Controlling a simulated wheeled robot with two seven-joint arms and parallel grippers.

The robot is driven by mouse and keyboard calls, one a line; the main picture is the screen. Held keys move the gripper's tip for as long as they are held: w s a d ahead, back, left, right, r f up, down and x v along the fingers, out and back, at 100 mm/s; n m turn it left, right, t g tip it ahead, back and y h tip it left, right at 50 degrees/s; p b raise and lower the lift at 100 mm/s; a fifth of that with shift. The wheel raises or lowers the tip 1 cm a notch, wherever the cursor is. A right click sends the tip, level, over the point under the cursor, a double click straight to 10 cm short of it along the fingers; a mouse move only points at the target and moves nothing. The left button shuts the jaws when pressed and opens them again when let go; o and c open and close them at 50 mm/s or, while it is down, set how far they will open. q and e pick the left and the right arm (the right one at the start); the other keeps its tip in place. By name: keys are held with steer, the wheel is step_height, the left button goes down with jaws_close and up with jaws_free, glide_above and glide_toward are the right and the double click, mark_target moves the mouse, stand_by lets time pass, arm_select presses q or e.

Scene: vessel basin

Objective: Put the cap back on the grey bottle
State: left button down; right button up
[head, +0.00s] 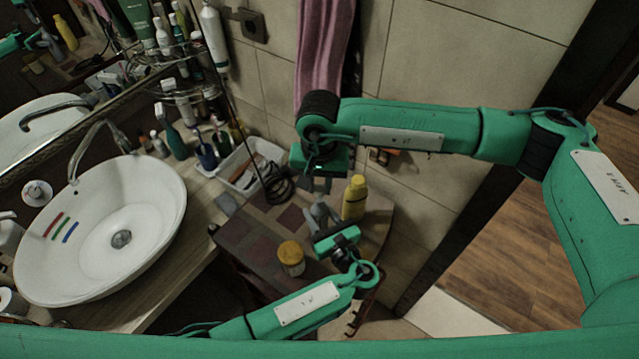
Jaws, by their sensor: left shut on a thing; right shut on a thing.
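The grey bottle (319,213) is upright over the small table, beside a yellow bottle. My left gripper (324,224) comes from below and is shut on the grey bottle's side; its jaws partly hide the bottle. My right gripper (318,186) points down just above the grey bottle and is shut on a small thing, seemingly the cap. The cap itself is too small and too covered by the fingers to make out clearly. A narrow gap seems to lie between the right fingertips and the bottle top, but I cannot tell for sure.
The yellow bottle (355,199) stands close to the right of the grey bottle. A jar with a yellow lid (291,257) stands at left on the tiled table (250,225). A white basket (250,167), black cable (276,186) and basin (110,225) lie further left.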

mark_target(320, 219)
steer(key=shift+f, duration=0.5)
steer(key=shift+f, duration=0.15)
steer(key=shift+f, duration=0.75)
steer(key=shift+f, duration=0.6)
